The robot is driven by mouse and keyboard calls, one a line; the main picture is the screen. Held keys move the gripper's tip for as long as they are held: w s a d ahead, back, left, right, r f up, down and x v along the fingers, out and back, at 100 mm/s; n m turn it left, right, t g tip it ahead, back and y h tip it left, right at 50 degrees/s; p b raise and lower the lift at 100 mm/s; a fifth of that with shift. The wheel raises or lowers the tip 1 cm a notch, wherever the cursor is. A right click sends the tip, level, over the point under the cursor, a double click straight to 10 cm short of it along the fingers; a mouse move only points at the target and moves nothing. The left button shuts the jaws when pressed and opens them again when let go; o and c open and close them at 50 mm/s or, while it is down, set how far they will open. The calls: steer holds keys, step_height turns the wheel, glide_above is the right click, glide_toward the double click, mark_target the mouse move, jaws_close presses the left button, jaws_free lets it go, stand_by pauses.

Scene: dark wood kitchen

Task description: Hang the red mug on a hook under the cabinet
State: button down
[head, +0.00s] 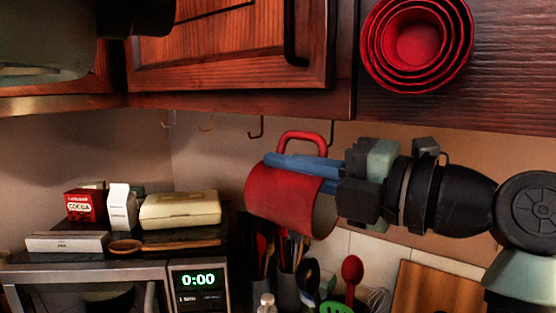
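The red mug (277,198) is held up below the cabinet (230,50). It lies tilted, with its handle (302,136) at the top and its mouth towards my gripper. My gripper (300,164) comes in from the right, its blue fingers closed on the upper wall of the mug beside the handle. Several hooks hang under the cabinet: two on the left, one hook (257,128) just left of the handle, and one hook (332,132) just right of it. The handle appears apart from both nearby hooks; their relative depth is hard to tell.
Utensils (310,275) stand in holders below the mug. A cutting board (432,288) leans at the lower right. A microwave (198,282) with boxes on top stands at left. Nested red bowls (416,45) show at the cabinet front.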

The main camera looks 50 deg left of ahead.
steer(key=shift+w+a+r+p, duration=0.1)
steer(key=shift+w+a+p, duration=0.1)
steer(key=shift+w+p, duration=0.5)
steer(key=shift+w+a+r+p, duration=0.15)
steer(key=shift+w+p, duration=0.3)
steer(key=shift+w, duration=0.35)
steer(key=shift+w+a+f+p, duration=0.1)
steer(key=shift+w+a+p, duration=0.1)
steer(key=shift+w+p, duration=0.5)
steer(key=shift+w+a+f+b, duration=0.15)
steer(key=shift+w+f+b, duration=0.6)
steer(key=shift+b, duration=0.4)
steer(key=c, duration=1)
jaws_free()
steer(key=shift+r, duration=0.1)
steer(key=shift+r, duration=0.1)
